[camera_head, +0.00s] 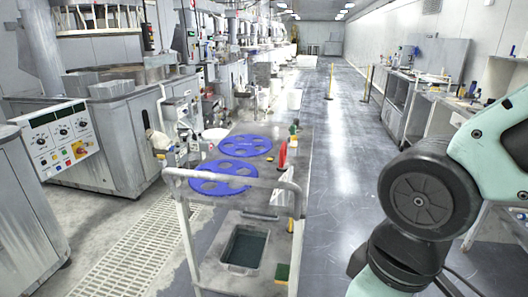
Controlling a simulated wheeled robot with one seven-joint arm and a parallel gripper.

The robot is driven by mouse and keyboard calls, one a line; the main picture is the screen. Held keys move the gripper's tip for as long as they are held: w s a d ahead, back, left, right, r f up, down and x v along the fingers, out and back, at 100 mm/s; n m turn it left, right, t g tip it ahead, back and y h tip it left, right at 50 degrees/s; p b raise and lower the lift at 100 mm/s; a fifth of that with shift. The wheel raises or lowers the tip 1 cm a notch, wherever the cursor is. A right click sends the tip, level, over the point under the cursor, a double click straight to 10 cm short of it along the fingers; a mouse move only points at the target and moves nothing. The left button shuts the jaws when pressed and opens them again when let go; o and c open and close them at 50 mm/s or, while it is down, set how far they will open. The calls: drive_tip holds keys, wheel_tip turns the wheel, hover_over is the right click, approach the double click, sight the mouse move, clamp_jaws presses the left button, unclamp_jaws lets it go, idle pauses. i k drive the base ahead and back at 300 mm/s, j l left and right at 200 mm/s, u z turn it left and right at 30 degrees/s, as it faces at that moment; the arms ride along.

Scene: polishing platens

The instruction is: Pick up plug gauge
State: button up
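I cannot surely pick out the plug gauge. A slim upright red object (283,154) stands near the right edge of the cart top, but it is too small to tell what it is. The cart (289,187) stands in front of me, left of my arm. My gripper is not in view; only links of my arm show at the right.
Two blue discs with holes (245,145) (218,178) lie on the cart. A grey bin (243,247) and a green-yellow sponge-like block (282,272) are lower down. Polishing machines (110,125) line the left, a bench (432,107) the right. The aisle floor (345,150) is clear.

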sight(293, 127)
drive_tip(key=i+l+u, duration=0.2)
drive_tip(key=i+l, duration=1.7)
drive_tip(key=k+l, duration=0.05)
drive_tip(key=l, duration=0.05)
